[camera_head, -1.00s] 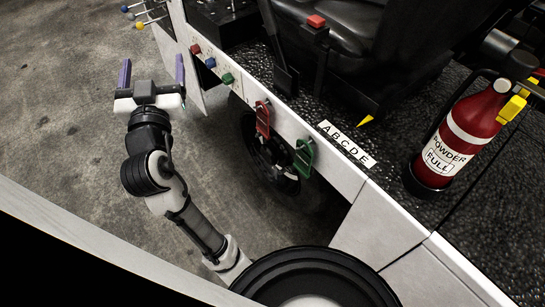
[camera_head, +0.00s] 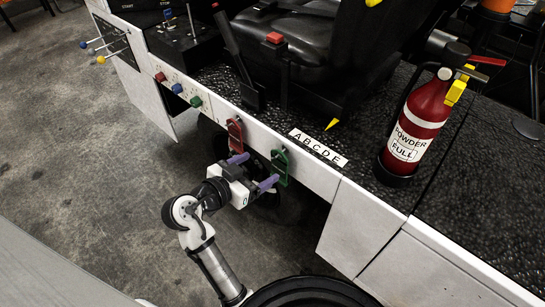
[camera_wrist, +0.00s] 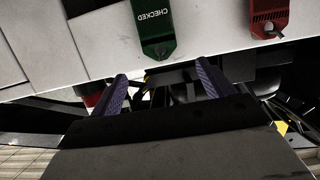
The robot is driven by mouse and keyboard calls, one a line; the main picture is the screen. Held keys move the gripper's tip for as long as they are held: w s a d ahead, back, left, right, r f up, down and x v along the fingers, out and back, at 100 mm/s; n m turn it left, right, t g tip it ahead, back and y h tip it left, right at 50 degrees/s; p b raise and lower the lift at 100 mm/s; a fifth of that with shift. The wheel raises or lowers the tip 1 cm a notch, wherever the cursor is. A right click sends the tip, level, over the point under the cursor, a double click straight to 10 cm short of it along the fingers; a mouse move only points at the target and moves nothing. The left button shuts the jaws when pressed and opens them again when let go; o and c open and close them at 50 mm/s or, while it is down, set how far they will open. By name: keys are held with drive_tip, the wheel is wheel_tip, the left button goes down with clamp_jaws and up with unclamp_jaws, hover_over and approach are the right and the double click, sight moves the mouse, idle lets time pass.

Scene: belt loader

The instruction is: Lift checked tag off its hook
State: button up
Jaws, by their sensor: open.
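The checked tag is the green one (camera_head: 280,167), hanging on the white side panel of the loader. In the wrist view the green tag (camera_wrist: 153,28) shows the word CHECKED upside down, with its dark hook end pointing down in the picture. My gripper (camera_head: 253,171) is open, its two purple fingers apart and nothing between them. The right finger is close to the green tag in the head view; I cannot tell whether they touch. In the wrist view my gripper (camera_wrist: 162,76) has its fingertips just below the tag in the picture.
A red tag (camera_head: 235,134) hangs left of the green one. A white A B C D E label (camera_head: 318,147) and a red fire extinguisher (camera_head: 415,128) are to the right. Colored buttons (camera_head: 178,88) are on the panel to the left. A wheel lies under the panel.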

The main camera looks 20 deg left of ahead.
sight(272, 158)
drive_tip(key=p+x, duration=0.1)
drive_tip(key=x, duration=0.7)
drive_tip(key=shift+w, duration=0.1)
drive_tip(key=c, duration=1.1)
drive_tip(key=shift+o, duration=0.2)
drive_tip(key=shift+r, duration=0.35)
drive_tip(key=shift+s, duration=0.2)
drive_tip(key=shift+s+a+r, duration=0.2)
drive_tip(key=shift+s+a, duration=0.05)
drive_tip(key=shift+s, duration=0.35)
drive_tip(key=shift+s+a+p, duration=0.1)
drive_tip(key=shift+s+p, duration=0.05)
drive_tip(key=shift+p, duration=0.15)
drive_tip(key=shift+v, duration=1.05)
drive_tip(key=shift+r, duration=0.1)
